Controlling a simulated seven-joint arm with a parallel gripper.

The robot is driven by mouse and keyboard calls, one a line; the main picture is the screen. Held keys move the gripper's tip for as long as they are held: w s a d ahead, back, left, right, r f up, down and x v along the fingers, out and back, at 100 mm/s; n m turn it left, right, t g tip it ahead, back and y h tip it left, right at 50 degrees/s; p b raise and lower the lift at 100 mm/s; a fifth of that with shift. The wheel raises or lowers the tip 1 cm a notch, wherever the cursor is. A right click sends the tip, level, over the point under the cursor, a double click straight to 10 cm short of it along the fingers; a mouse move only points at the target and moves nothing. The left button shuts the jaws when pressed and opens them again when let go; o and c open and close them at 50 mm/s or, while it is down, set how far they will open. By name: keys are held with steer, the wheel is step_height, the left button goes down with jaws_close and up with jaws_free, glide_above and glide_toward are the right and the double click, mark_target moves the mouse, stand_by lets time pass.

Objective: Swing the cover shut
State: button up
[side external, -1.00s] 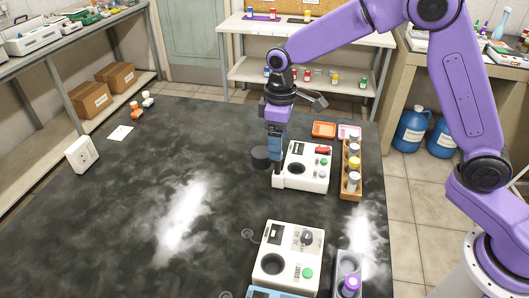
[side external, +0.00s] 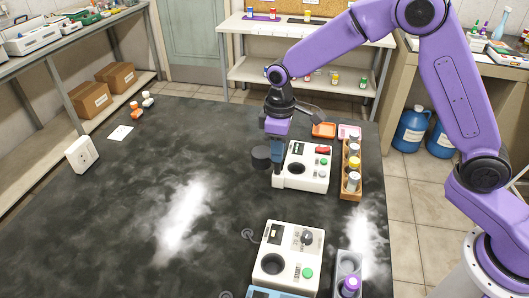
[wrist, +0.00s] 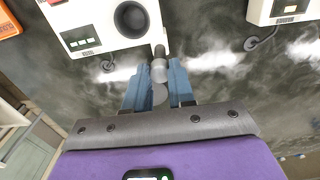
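The white instrument (side external: 302,166) has a round dark well (side external: 297,169) in its top, uncovered; the well also shows in the wrist view (wrist: 131,18). The cover appears to be the dark round disc (side external: 261,156) swung out at the instrument's left side. My gripper (side external: 277,172) points down at the instrument's left edge, just right of the disc. In the wrist view my gripper (wrist: 159,75) is open, its blue fingers on either side of a small grey rounded part (wrist: 158,71). I cannot tell whether they touch it. The disc is mostly hidden there.
A wooden rack of capped bottles (side external: 351,170) stands close right of the instrument. Orange (side external: 324,130) and pink (side external: 349,132) trays lie behind. A second white instrument (side external: 288,254) stands nearer the camera.

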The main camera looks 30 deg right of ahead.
steer(key=m, duration=0.5)
steer(key=shift+m, duration=0.4)
steer(key=m, duration=0.6)
steer(key=m, duration=0.5)
steer(key=shift+m, duration=0.4)
steer(key=m, duration=0.6)
steer(key=o, duration=1.4)
